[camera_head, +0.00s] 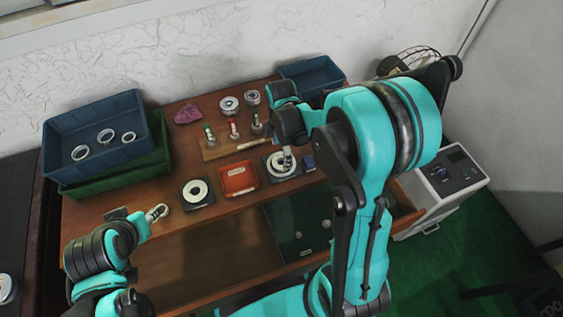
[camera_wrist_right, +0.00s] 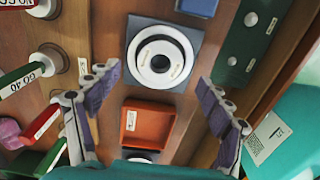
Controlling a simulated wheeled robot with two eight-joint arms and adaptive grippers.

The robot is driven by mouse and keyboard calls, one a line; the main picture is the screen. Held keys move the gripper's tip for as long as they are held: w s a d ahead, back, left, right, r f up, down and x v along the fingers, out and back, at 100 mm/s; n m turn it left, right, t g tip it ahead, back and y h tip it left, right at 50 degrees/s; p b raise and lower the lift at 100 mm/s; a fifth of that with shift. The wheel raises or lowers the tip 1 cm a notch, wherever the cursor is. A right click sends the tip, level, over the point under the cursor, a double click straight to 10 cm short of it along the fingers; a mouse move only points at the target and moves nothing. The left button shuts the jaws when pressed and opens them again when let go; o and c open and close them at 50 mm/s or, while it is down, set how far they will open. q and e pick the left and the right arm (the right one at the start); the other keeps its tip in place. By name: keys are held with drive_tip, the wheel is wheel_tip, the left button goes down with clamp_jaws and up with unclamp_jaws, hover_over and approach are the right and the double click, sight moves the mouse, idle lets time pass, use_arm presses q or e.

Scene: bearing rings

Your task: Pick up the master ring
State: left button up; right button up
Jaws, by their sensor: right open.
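A pale ring with a dark centre (camera_head: 281,167) lies flat on a dark square pad right of the red tray. It shows whole in the right wrist view (camera_wrist_right: 178,42), with small print I cannot read. A second pale ring (camera_head: 196,192) lies on another dark pad left of the tray. I cannot tell from the markings which is the master ring. My right gripper (camera_head: 287,156) is over the right-hand ring, its fingers (camera_wrist_right: 153,82) spread wide and empty, apart from the ring. My left gripper (camera_head: 157,212) is at the table's front left; its finger opening is unclear.
The red tray (camera_head: 238,179) sits between the two pads. A blue block (camera_head: 308,162) stands just right of the right pad. Upright gauges (camera_head: 233,130) stand behind. A blue bin (camera_head: 98,137) with several rings is at left; another bin (camera_head: 312,78) is at the back.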

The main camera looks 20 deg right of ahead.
sight(281, 164)
wheel_tip(281, 164, down, 4)
drive_tip(key=shift+f+b, duration=0.2)
drive_tip(key=shift+b, duration=0.75)
drive_tip(key=shift+r, duration=0.1)
drive_tip(key=shift+c, duration=0.3)
drive_tip(key=c, duration=1.6)
drive_tip(key=shift+r, duration=0.15)
